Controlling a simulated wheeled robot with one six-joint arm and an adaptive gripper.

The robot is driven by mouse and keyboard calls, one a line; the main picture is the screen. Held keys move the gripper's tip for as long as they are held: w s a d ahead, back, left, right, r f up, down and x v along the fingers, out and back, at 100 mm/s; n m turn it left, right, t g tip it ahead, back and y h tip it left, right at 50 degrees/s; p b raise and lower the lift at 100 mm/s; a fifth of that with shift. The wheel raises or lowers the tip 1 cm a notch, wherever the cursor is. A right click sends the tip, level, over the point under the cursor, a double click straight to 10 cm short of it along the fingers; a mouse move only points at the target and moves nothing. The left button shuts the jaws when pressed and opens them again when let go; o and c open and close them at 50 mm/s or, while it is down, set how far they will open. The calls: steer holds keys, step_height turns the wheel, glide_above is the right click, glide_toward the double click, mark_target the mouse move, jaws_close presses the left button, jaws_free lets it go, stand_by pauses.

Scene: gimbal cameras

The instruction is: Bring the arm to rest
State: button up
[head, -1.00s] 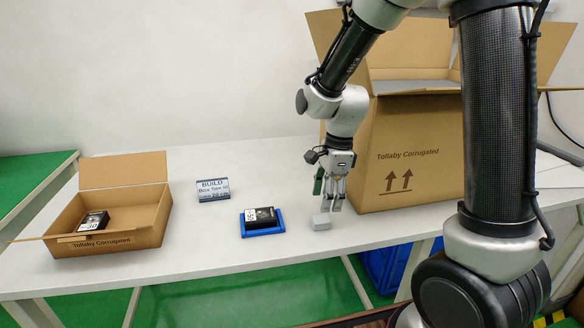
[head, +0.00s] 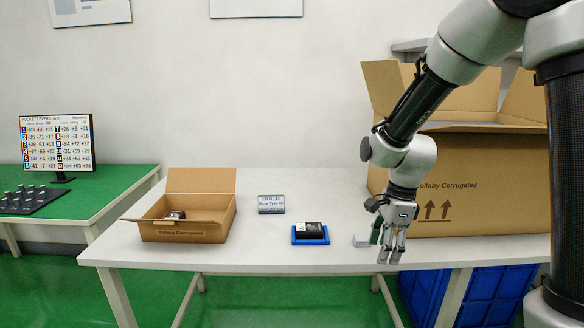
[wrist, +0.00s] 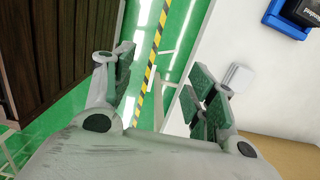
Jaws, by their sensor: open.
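My gripper (head: 391,256) hangs from the arm at the front edge of the white table (head: 235,257), in front of the large carton. Its fingers point down and are apart with nothing between them. In the wrist view my gripper (wrist: 160,85) has its green-padded fingers wide apart. Between them show the green floor, a yellow-black stripe and the table's edge. A small light-grey block (head: 361,240) lies on the table just left of the gripper, and it also shows in the wrist view (wrist: 238,77), beyond the right finger.
The large open carton (head: 470,200) stands close behind the gripper. Blue crates (head: 470,292) stand below the table. A monitor (head: 57,143) stands far left.

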steer(key=s+d+r+n+t, duration=0.2)
steer(key=s+d+r+n, duration=0.5)
steer(key=s+r+n, duration=0.1)
steer(key=s+d+r+n+t+h, duration=0.1)
steer(key=s+d+r+n+t, duration=0.1)
steer(key=s+d+r+n, duration=0.5)
steer(key=s+r+n, duration=0.2)
steer(key=s+n, duration=0.1)
steer(key=shift+s, duration=0.35)
steer(key=shift+o, duration=0.5)
steer(key=shift+r, duration=0.1)
